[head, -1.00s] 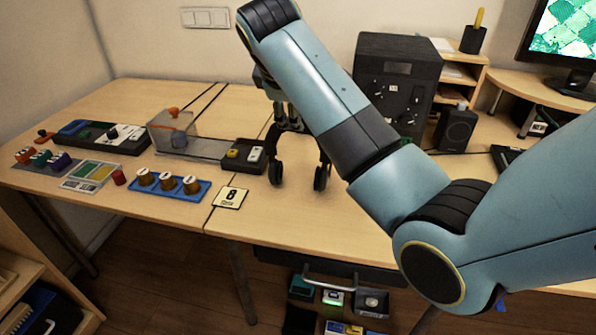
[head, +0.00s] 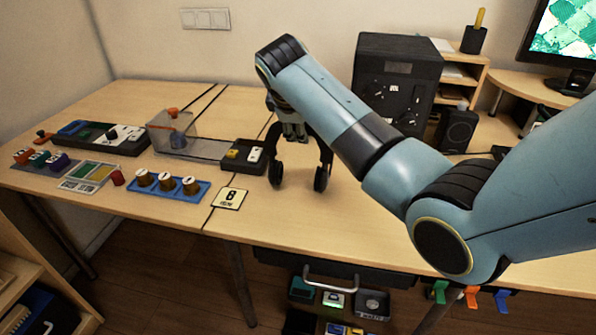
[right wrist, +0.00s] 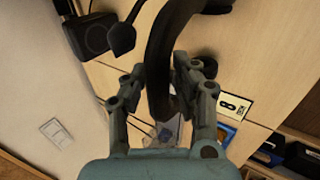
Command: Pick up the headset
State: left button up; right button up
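The black headset (head: 321,178) stands on the desk with its two ear ends down and its band arching up. My right gripper (head: 293,131) is over the top of it, and its wrist hides part of the band. In the right wrist view the dark curved band (right wrist: 162,50) runs between the two fingers of my right gripper (right wrist: 160,68). The fingers are apart, one on each side of the band, with a small gap at the left finger. My left gripper is not in view.
Left of the headset are a small black switch box (head: 243,155), a clear bin (head: 172,135), a blue tray (head: 154,197) with several round pieces and a card (head: 230,198). A black cabinet (head: 398,80) and speaker (head: 457,130) stand behind right.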

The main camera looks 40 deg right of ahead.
grip_shut()
jog(key=shift+r, duration=0.15)
dwell(0.4)
